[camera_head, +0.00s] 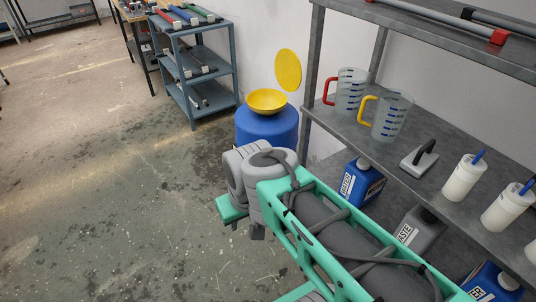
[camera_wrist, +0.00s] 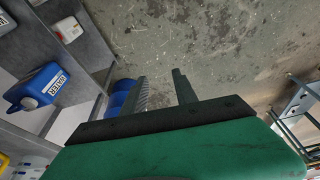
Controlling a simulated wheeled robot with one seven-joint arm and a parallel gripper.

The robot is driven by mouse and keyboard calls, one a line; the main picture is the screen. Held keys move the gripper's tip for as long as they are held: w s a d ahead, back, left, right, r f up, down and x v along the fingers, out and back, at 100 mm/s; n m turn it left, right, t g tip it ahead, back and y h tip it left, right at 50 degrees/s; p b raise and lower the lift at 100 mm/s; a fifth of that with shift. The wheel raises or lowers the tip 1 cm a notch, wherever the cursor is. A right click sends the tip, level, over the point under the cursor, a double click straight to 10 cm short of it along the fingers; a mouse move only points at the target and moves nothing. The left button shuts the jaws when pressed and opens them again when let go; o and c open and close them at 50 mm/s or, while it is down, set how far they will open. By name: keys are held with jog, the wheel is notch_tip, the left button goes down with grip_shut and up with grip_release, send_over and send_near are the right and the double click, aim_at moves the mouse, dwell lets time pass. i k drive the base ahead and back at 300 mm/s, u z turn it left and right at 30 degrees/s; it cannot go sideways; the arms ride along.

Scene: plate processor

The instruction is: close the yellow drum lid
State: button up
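The yellow drum lid (camera_head: 288,69) is a round disc standing raised, close to upright, behind the drum by the wall. A yellow funnel-like bowl (camera_head: 267,101) sits on top of the blue drum (camera_head: 270,128). In the wrist view part of a blue drum (camera_wrist: 122,97) shows behind the left finger. My gripper (camera_wrist: 162,82) has its two fingers apart with nothing between them. In the head view my arm reaches in from the lower right and covers the front of the drum; the gripper's fingers are hidden there. The lid is not in the wrist view.
A grey shelf (camera_head: 330,116) on the right holds measuring jugs (camera_head: 392,118) and white bottles (camera_head: 462,180). Blue canisters (camera_head: 362,182) stand on its lower level. A blue-grey rack (camera_head: 208,61) stands behind left of the drum. The floor at left is clear.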

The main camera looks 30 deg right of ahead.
aim_at(288, 68)
jog(key=z, duration=0.15)
jog(key=i, duration=2.15)
jog(key=u, duration=0.15)
